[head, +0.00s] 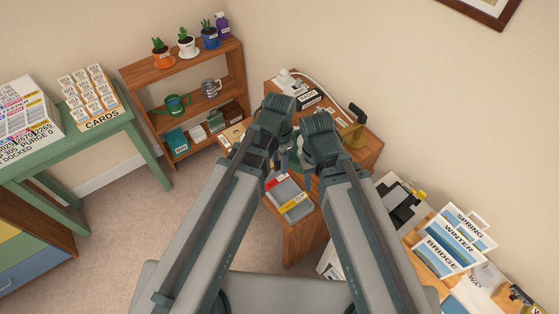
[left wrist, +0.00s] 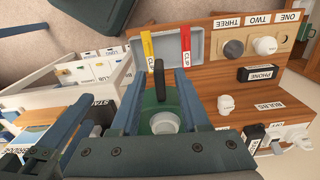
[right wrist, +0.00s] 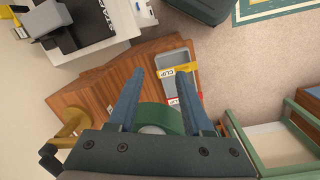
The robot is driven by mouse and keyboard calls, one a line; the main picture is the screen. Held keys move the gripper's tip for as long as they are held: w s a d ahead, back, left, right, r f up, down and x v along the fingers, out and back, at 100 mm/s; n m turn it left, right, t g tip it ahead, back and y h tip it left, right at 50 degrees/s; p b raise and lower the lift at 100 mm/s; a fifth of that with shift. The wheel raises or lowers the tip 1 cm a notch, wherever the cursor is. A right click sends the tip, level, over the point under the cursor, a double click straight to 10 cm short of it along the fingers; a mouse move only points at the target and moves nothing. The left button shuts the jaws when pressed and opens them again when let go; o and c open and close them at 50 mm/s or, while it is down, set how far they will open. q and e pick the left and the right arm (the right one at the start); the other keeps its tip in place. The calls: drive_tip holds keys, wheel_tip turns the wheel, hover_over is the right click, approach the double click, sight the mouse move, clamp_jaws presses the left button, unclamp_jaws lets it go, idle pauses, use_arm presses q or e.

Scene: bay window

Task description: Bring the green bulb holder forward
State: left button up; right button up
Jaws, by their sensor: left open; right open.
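The green bulb holder (left wrist: 152,108) is a round green piece with a pale round centre and a dark upright handle, in the left wrist view. It stands on the wooden desk top and also shows as a green curved body in the right wrist view (right wrist: 160,116). In the head view my grippers mostly hide it. My left gripper (left wrist: 159,82) is open, with its fingers on either side of the holder in its picture. My right gripper (right wrist: 177,76) is open, and the holder shows between its fingers. I cannot tell whether either touches it.
A grey tray (head: 285,192) with red and yellow clips lies at the desk's near end. A board (left wrist: 250,27) labelled ONE, TWO, THREE holds round pieces. A black PHONE box (left wrist: 258,73) and a brass-coloured stand (head: 355,134) are nearby. Floor left of the desk is clear.

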use_arm(q)
wheel_tip(320, 180, up, 13)
drive_tip(key=p, duration=1.3)
drive_tip(key=shift+r, duration=0.2)
use_arm(e)
wheel_tip(320, 180, up, 13)
drive_tip(key=shift+r, duration=0.2)
